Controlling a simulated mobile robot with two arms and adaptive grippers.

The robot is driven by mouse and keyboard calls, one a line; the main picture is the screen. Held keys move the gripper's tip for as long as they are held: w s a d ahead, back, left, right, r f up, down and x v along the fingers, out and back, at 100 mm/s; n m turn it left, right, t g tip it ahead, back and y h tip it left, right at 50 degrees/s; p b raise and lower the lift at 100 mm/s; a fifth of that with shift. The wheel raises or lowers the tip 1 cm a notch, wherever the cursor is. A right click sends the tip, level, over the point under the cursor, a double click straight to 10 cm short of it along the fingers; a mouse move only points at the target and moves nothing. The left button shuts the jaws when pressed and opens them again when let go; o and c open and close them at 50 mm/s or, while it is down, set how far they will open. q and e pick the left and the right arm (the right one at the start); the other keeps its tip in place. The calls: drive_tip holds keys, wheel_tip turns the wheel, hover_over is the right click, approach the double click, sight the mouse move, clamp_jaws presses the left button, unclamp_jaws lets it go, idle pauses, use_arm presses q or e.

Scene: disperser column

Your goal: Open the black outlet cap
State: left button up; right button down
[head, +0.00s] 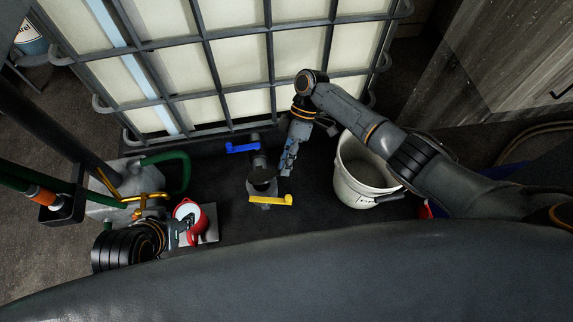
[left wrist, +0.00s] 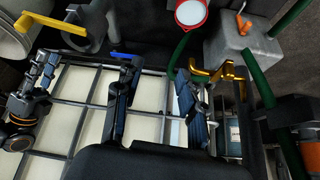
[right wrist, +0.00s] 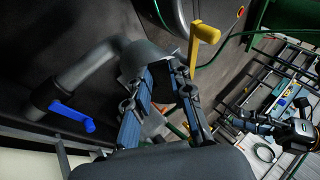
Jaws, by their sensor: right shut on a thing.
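The black outlet cap (head: 262,183) sits at the end of the tank's outlet pipe, below the blue valve handle (head: 243,147) and beside the yellow handle (head: 270,200). In the right wrist view the dark cap (right wrist: 146,57) is at the fingertips of my right gripper (right wrist: 162,73), which is shut on it; the inner edge of the grip is partly hidden. In the head view my right gripper (head: 284,170) reaches down to the cap from the right. My left gripper (left wrist: 155,78) is open and empty, its fingers wide apart, away from the cap at the lower left of the head view.
The caged white tank (head: 240,63) stands behind the outlet. A white bucket (head: 357,180) stands right of it. A red and white round object (head: 191,213), a grey block with a green hose (head: 182,160) and pipes crowd the left. Dark floor lies between.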

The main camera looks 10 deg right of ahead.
use_arm(q)
drive_tip(key=shift+w+d+r+t+h, duration=0.15)
drive_tip(key=shift+w+r+t, duration=0.1)
drive_tip(key=shift+w, duration=0.2)
drive_tip(key=shift+w+d+r+t+h, duration=0.1)
drive_tip(key=shift+w+d+t, duration=0.15)
drive_tip(key=shift+w, duration=0.25)
drive_tip(key=shift+w+d+r+t+h, duration=0.1)
drive_tip(key=shift+w+r+t, duration=0.15)
drive_tip(key=shift+w, duration=0.2)
use_arm(e)
drive_tip(key=shift+w, duration=0.1)
drive_tip(key=c, duration=1.2)
unclamp_jaws()
drive_tip(key=shift+o, duration=0.2)
drive_tip(key=v, duration=1.2)
drive_tip(key=shift+w, duration=0.15)
